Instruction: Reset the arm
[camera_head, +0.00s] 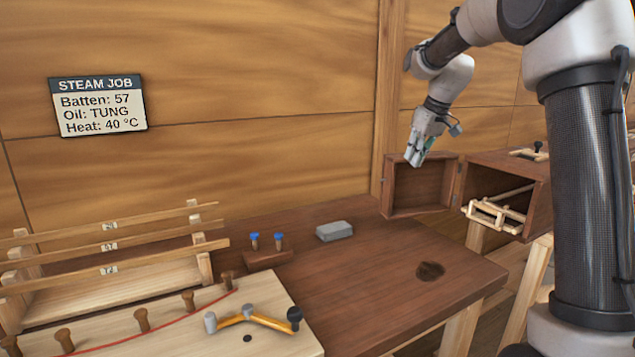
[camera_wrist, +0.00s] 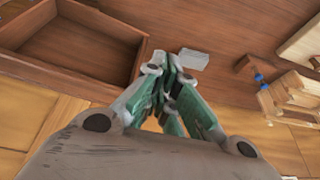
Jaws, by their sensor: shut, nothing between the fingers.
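My gripper (camera_head: 416,158) is raised in front of the plank wall, just above and left of an open wooden door (camera_head: 420,187) in the head view. Its fingers are shut with nothing between them. In the wrist view my gripper (camera_wrist: 172,65) shows its green-sided fingers brought together at the tips. The hollow inner side of the door (camera_wrist: 75,50) lies to the left of the fingers there. The fingers look clear of the bench, and I see no contact with the door.
The door belongs to a wooden box (camera_head: 540,175) holding a slatted rack (camera_head: 495,215). The dark bench (camera_head: 400,270) bears a grey block (camera_head: 334,231), a blue-topped peg holder (camera_head: 267,258), a batten rack (camera_head: 110,280) and a pale board (camera_head: 180,325) with pegs. A sign (camera_head: 98,104) hangs on the wall.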

